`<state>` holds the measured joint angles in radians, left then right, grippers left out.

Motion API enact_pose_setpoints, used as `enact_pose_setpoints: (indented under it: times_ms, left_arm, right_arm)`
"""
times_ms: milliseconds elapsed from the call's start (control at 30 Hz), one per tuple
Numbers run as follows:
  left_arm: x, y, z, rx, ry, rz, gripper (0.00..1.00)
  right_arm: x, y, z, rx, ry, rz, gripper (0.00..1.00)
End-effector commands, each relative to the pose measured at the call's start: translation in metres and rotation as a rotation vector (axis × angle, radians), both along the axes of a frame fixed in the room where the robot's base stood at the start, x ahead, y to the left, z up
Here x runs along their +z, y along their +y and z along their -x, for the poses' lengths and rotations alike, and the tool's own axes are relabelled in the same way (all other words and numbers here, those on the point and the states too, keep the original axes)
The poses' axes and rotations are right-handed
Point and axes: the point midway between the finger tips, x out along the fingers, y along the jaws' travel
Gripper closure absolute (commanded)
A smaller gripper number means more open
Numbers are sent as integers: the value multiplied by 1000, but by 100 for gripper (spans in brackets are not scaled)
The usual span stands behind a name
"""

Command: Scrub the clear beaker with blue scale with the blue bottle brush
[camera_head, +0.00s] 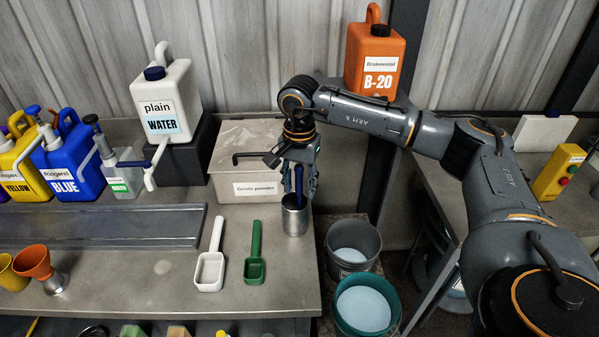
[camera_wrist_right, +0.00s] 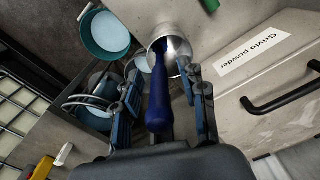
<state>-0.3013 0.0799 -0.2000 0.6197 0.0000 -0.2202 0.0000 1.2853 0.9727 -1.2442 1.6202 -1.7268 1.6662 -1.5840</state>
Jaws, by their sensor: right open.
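The blue bottle brush (camera_head: 297,190) stands handle up in a metal cup (camera_head: 295,219) at the bench's right front edge. Its blue handle (camera_wrist_right: 159,105) also shows in the right wrist view, with its lower end hidden in the cup (camera_wrist_right: 176,49). My right gripper (camera_head: 299,178) is directly above the cup, its fingers pointing down. In the wrist view my right gripper (camera_wrist_right: 162,90) is open, one finger on each side of the handle, with gaps visible. I cannot make out a clear beaker with blue scale in either view. My left gripper is out of view.
Behind the cup is the Grivlo powder box (camera_head: 243,160). A white scoop (camera_head: 211,257) and green scoop (camera_head: 255,255) lie to the left. Buckets (camera_head: 363,309) stand below the bench edge at right. Bottles (camera_head: 72,160) and an orange funnel (camera_head: 33,262) are farther left.

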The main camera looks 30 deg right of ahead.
Motion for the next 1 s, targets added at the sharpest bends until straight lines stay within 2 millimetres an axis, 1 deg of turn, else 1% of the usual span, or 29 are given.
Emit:
enact_pose_setpoints:
  times_ms: [233,267,300,433,467,567,600,633,833,1000]
  left_arm:
    - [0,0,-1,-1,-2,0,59]
    - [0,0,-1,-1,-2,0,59]
    - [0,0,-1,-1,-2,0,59]
    - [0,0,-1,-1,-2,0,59]
    - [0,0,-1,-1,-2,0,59]
    - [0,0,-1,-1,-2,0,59]
    - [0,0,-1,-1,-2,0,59]
    - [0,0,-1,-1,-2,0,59]
    - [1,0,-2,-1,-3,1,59]
    - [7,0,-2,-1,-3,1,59]
  right_arm:
    - [-1,0,0,0,0,0,58]
    - [-1,0,0,0,0,0,62]
    - [-1,0,0,0,0,0,70]
    - [-1,0,0,0,0,0,97]
    - [-1,0,0,0,0,0,100]
    - [-1,0,0,0,1,-1,100]
    - [-1,0,0,0,0,0,94]
    - [-1,0,0,0,1,-1,100]
    - [1,0,0,0,-1,-1,100]
    - [10,0,0,0,-1,-1,100]
